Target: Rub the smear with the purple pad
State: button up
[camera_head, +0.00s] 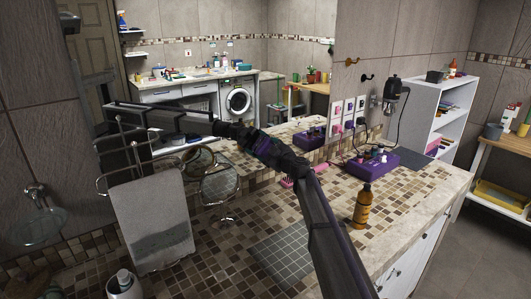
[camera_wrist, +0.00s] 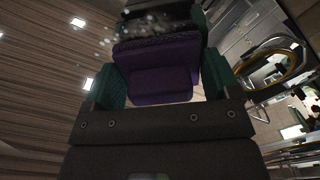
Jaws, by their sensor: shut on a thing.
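My gripper (camera_head: 262,148) is in front of the large wall mirror in the head view, with its reflection extending to the left. In the wrist view, its green fingers (camera_wrist: 160,78) are shut on the purple pad (camera_wrist: 160,86), one on each side. The pad faces the mirror and its reflection shows just beyond it; I cannot tell whether it touches the glass. The smear (camera_wrist: 135,32) shows as pale whitish specks above the pad in the wrist view. It cannot be made out in the head view, and the pad may hide part of it.
A grey towel (camera_head: 155,222) hangs on a metal stand at the left. White shelves (camera_head: 436,110) stand at the right. The washing machine shows in the mirror.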

aim_at(259, 152)
jog(key=w+d, duration=0.5)
dwell(0.6)
jog(key=shift+s, duration=0.1)
jog(key=shift+s+a, duration=1.8)
jog(key=shift+a, duration=0.2)
jog(key=shift+s+a, duration=1.75)
jog(key=shift+a, duration=0.25)
jog(key=shift+w, duration=0.1)
